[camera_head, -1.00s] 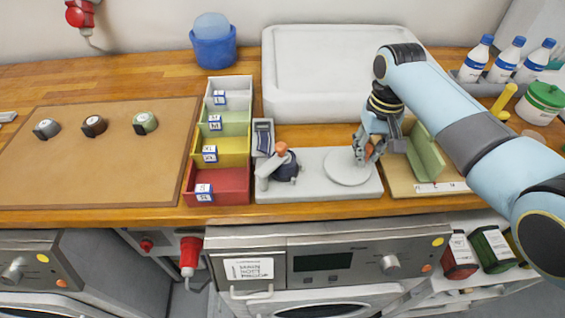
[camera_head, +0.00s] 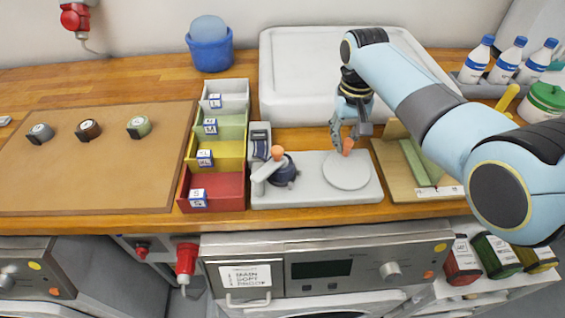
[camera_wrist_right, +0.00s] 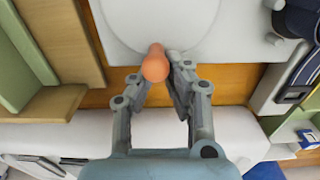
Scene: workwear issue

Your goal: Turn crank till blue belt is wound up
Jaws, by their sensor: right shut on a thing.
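The winder is a pale grey base (camera_head: 312,196) with a round light disc (camera_head: 347,175) on its right. The crank is this disc with an upright orange knob (camera_head: 347,147) near its far rim. My right gripper (camera_head: 343,140) is shut on the orange knob; in the right wrist view the knob (camera_wrist_right: 155,68) sits between the fingertips. My left gripper is not in view.
Left of the winder stand four-coloured sorting bins, the red one (camera_head: 217,190) nearest. Several rolled belts, one of them brown (camera_head: 88,130), lie on a brown board (camera_head: 80,185). A white tub (camera_head: 300,80) is behind; a wooden tray (camera_head: 400,181) with green pieces is right.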

